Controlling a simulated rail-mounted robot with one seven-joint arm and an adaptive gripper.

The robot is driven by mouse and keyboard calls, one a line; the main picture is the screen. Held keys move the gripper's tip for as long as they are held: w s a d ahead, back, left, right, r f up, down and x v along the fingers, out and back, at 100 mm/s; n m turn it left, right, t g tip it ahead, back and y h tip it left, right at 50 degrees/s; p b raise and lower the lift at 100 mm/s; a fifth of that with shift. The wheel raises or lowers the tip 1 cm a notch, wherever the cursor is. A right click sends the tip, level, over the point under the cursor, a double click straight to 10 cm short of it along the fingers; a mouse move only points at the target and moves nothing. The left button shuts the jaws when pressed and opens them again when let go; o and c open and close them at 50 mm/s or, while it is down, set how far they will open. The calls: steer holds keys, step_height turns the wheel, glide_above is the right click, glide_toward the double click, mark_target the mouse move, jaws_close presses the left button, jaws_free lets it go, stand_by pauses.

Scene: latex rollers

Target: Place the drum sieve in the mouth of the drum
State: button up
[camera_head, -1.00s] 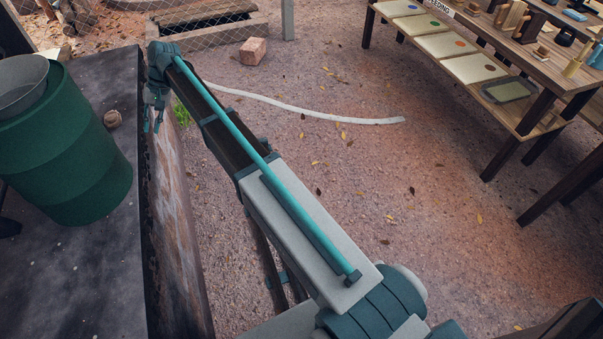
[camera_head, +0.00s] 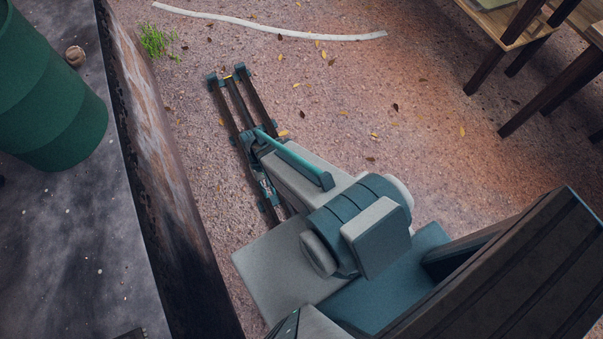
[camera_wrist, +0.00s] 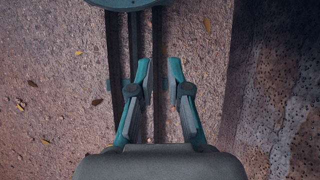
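The green drum (camera_head: 45,95) stands upright on a dark surface at the left edge of the head view. Its mouth is cut off by the frame edge, and the drum sieve is not in either view now. My gripper (camera_wrist: 160,68) shows in the wrist view with its two teal fingers apart and only ground and dark rails visible between them. It is open and empty, and no drum shows near it there. In the head view I cannot make out my gripper; my folded arm fills the lower middle.
The dark surface (camera_head: 70,240) under the drum ends in a rusty side wall. A small brown round thing (camera_head: 75,56) lies beside the drum. A wooden table (camera_head: 530,80) stands at upper right.

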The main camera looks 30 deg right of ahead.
steer(key=s+d, duration=0.2)
steer(key=s, duration=0.6)
steer(key=s+d+f+n+g+h, duration=0.1)
steer(key=s+d, duration=0.1)
steer(key=s, duration=0.6)
steer(key=shift+f+g, duration=0.25)
steer(key=shift+g, duration=0.05)
